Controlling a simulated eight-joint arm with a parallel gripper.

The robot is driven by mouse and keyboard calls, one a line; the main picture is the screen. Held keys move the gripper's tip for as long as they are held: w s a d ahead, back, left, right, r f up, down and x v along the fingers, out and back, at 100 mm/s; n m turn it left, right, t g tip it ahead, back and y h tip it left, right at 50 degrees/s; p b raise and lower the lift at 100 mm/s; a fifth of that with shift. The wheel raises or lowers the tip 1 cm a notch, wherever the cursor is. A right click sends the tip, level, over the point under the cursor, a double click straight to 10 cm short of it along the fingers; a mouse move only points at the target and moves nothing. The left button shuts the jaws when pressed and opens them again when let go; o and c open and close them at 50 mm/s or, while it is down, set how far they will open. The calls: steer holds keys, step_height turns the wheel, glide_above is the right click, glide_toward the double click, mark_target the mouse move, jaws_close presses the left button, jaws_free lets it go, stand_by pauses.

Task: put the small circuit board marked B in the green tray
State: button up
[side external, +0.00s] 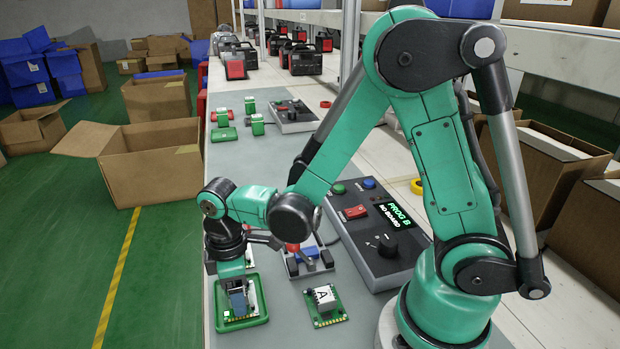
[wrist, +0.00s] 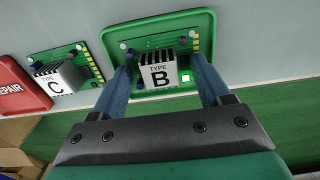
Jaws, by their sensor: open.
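The circuit board marked B (wrist: 152,50) lies in the green tray (wrist: 205,25), inside its rim, in the wrist view. Its label reads TYPE B and its gold contacts face right. My gripper (wrist: 163,75) is open, with one blue finger on each side of the board; I cannot tell whether they touch it. In the side external view my gripper (side external: 239,300) points down over the green tray (side external: 243,324) at the bench's front left edge, and partly hides the board.
Board C (wrist: 72,72) lies left of the tray in the wrist view, beside a red REPAIR tray (wrist: 15,92). Board A (side external: 326,305) lies on the bench right of the green tray. A programmer unit (side external: 385,245) behind it reads PROG B, NO BOARD. Bench edge is close.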

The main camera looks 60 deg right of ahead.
steer(key=shift+r, duration=0.1)
step_height(320, 180, up, 12)
steer(key=s+d+m+t, duration=0.2)
steer(key=d+m+t, duration=0.3)
steer(key=m+t, duration=0.2)
steer(key=shift+s+d+r+m, duration=0.2)
steer(key=shift+d+m, duration=0.1)
steer(key=shift+m, duration=0.7)
stand_by(0.7)
